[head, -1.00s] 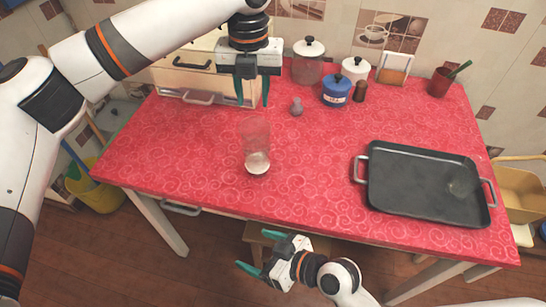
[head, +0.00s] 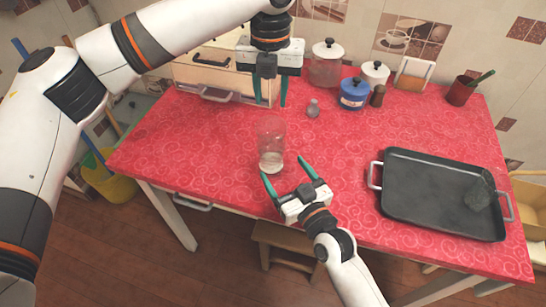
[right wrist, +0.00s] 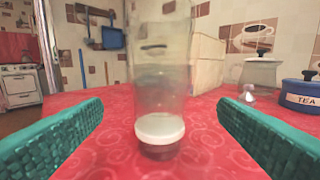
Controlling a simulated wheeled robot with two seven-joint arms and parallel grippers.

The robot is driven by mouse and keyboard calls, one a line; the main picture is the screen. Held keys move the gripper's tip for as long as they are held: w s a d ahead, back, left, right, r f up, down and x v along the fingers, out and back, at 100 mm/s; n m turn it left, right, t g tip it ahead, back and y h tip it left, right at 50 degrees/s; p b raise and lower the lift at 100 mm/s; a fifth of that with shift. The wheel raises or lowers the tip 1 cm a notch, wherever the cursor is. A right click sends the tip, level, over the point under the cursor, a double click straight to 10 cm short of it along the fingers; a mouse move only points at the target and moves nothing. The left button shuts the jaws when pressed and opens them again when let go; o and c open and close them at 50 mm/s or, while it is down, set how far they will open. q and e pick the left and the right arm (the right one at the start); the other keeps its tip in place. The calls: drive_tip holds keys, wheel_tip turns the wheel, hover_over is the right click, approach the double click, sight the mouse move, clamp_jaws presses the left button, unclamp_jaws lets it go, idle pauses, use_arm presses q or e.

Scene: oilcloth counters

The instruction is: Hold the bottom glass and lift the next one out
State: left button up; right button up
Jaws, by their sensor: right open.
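The clear stacked glasses (head: 271,140) stand upright on the red counter, with a pale whitish band near the base; I cannot tell how many there are. They also show in the right wrist view (right wrist: 160,90), centred between the green fingers, with the top cut off. My right gripper (head: 285,170) is open and empty, low at the near side of the stack, its fingers pointing at it and not touching it. My left gripper (head: 270,97) is open and empty, fingers pointing down, above the counter and behind the stack in the head view.
A black tray (head: 435,190) with two handles lies at the right. A small grey shaker (head: 313,108), a blue tea canister (head: 354,94), lidded jars and a dark red cup (head: 460,91) stand at the back. Counter around the glasses is clear.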

sight(276, 166)
drive_tip(key=shift+w+a+f, duration=0.1)
drive_tip(key=shift+w+f, duration=0.15)
drive_tip(key=shift+f, duration=0.4)
drive_tip(key=shift+w+a+f, duration=0.1)
drive_tip(key=shift+w+f, duration=0.15)
drive_tip(key=shift+f, duration=0.35)
drive_tip(key=x, duration=0.6)
drive_tip(key=shift+w+a, duration=0.15)
drive_tip(key=shift+w, duration=0.1)
drive_tip(key=c, duration=1.2)
